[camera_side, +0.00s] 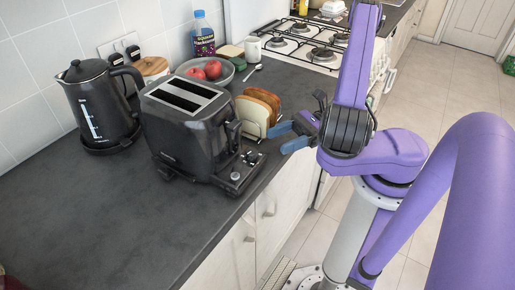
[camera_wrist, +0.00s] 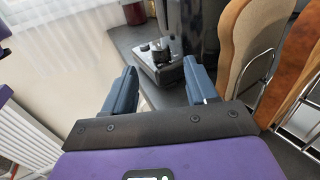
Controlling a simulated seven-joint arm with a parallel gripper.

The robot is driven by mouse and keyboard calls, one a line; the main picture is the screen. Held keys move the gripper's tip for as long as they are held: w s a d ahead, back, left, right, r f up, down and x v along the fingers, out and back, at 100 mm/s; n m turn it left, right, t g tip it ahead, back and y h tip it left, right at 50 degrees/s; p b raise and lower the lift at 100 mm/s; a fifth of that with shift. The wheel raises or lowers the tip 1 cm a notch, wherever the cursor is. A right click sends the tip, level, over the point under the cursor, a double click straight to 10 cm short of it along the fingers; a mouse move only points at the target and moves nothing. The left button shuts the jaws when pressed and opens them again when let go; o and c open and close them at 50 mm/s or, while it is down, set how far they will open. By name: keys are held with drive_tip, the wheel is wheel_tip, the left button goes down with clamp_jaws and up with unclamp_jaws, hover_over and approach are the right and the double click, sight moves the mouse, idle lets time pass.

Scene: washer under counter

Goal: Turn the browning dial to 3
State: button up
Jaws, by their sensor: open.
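A black two-slot toaster (camera_side: 190,125) stands on the dark counter, and its body also shows in the wrist view (camera_wrist: 202,30). Its control base (camera_side: 240,172) juts out at the counter's front edge. Small knobs sit on it, one at the tip (camera_side: 235,177) and others by the body. In the wrist view the control base (camera_wrist: 165,62) lies ahead, between and beyond my fingers. I cannot read any dial numbers. My gripper (camera_side: 283,137) is open and empty, with blue fingers apart. It is right of the toaster, off the counter's front edge, touching nothing visible.
A toast rack (camera_side: 252,117) with bread slices stands close behind the toaster, near my gripper. A black kettle (camera_side: 98,105), a bowl of red apples (camera_side: 208,71), a bottle (camera_side: 203,38) and a white mug (camera_side: 253,49) stand further back.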

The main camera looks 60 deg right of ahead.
sight(258, 155)
drive_tip(key=x, duration=0.7)
drive_tip(key=shift+w+a, duration=0.15)
drive_tip(key=shift+a, duration=0.15)
drive_tip(key=c, duration=1.1)
